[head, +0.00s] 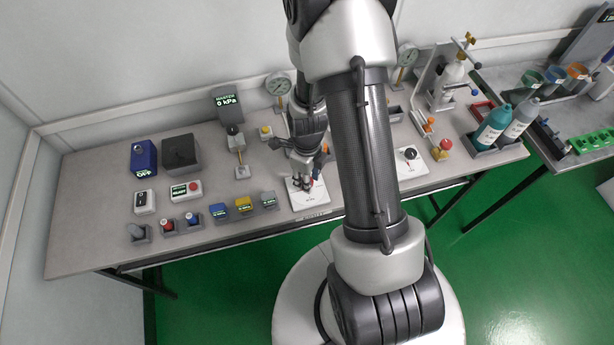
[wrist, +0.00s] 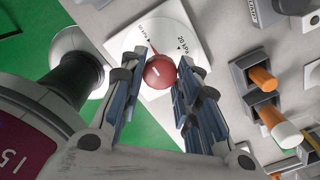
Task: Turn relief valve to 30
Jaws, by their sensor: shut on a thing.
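The relief valve's red round knob (wrist: 160,71) sits on a white square plate (wrist: 190,45) with a round dial in the wrist view. A red pointer reaches from the knob toward a printed mark that looks like 10 kPa; "20 kPa" is printed on the right side. No 30 mark is readable. My gripper (wrist: 158,72) has its two fingers on either side of the knob, shut on it. In the head view my gripper (head: 306,182) is over the white plate (head: 312,199) near the table's front edge, and mostly hides the knob.
A similar white plate with a dark knob (head: 410,154) lies to the right. Several small coloured testers, such as a yellow one (head: 243,204), stand close on the left. A display (head: 228,103) reads MASTER 0 kPa. Round gauges (head: 279,84) stand behind.

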